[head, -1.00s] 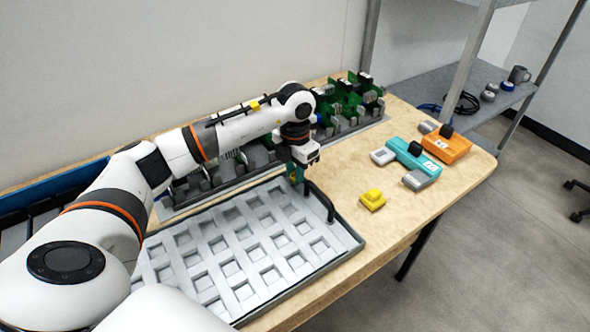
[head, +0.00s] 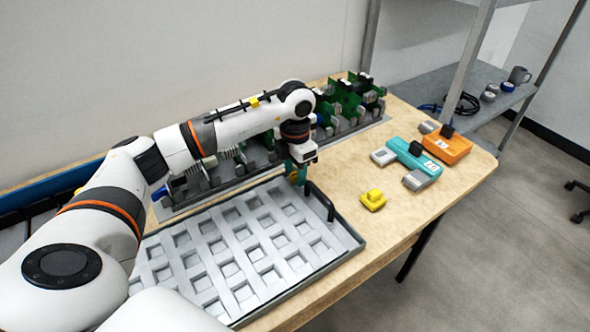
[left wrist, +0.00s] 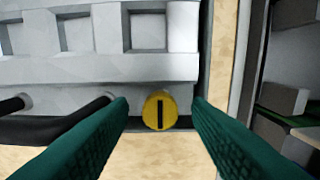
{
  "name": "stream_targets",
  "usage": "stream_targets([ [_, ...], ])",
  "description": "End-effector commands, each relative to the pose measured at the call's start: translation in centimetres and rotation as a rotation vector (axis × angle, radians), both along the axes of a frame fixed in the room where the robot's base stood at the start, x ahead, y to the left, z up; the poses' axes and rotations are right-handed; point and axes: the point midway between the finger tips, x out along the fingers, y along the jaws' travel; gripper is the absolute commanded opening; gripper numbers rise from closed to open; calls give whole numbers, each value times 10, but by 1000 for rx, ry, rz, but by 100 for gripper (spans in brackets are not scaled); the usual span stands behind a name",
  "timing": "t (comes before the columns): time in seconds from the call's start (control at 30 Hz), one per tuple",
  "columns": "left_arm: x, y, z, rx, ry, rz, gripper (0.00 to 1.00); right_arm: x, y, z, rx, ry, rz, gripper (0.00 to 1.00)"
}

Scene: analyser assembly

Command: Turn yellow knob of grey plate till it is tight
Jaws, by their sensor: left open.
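The grey plate (head: 325,246) is a pale tray with rows of square recesses and a darker rim, lying on the wooden table. It also shows in the left wrist view (left wrist: 110,68). There the round yellow knob (left wrist: 160,110), with a dark slot running up and down the picture, sits at the plate's edge. My left gripper (head: 297,182) is above the plate's far edge, pointing down. Its green fingers (left wrist: 162,115) are apart, one on each side of the knob with gaps, not touching it. In the head view the knob is hidden. My right gripper is not in view.
A black handle (head: 322,200) stands on the plate close to my gripper. A rack of green circuit boards (head: 350,98) runs behind. A yellow block (head: 373,200), a teal device (head: 412,160) and an orange device (head: 447,147) lie to the right, with bare table between.

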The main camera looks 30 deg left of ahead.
Motion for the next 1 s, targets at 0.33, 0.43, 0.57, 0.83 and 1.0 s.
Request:
stream_targets([
  [0.33, 1, 0, 65, -1, -6, 1, 45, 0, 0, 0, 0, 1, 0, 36],
  [0.43, 1, 0, 85, 0, -5, 0, 45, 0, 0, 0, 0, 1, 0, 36],
  [0.57, 1, 0, 104, 1, -4, 0, 45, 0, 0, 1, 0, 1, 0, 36],
  [0.83, 0, 0, 118, 0, -1, 0, 45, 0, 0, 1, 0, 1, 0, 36],
  [1.0, 0, 0, 117, 0, -1, 0, 45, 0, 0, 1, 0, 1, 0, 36],
])
